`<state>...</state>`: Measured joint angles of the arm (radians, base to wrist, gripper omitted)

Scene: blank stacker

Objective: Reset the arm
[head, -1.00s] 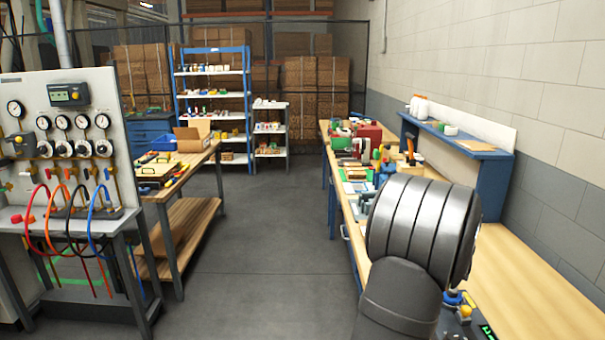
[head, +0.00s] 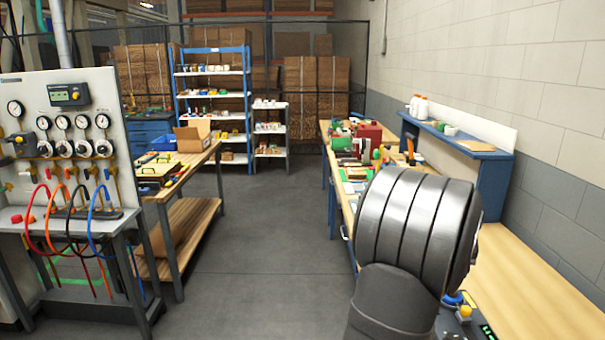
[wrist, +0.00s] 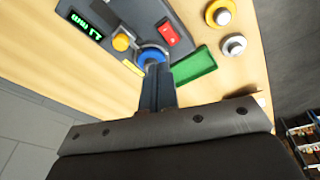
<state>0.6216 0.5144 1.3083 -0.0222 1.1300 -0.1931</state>
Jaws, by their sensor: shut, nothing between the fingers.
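My gripper (wrist: 158,92) shows in the wrist view with its narrow dark fingers together and nothing between them. It points toward a grey device (wrist: 130,25) on the wooden bench (wrist: 45,60). The device carries a green digital display, a yellow knob (wrist: 121,43), a red switch (wrist: 168,32) and a blue ring (wrist: 152,56). The fingertips appear close to the blue ring; I cannot tell whether they touch it. In the head view my own dark arm link fills the lower right and hides the gripper. Part of the device (head: 462,322) shows beside it.
A green tray (wrist: 195,68) and two round pieces (wrist: 219,12) lie beside the device. In the head view, the right bench (head: 530,290) runs along the wall under a blue shelf (head: 470,150). A gauge panel (head: 75,135) stands left. The middle floor (head: 255,250) is clear.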

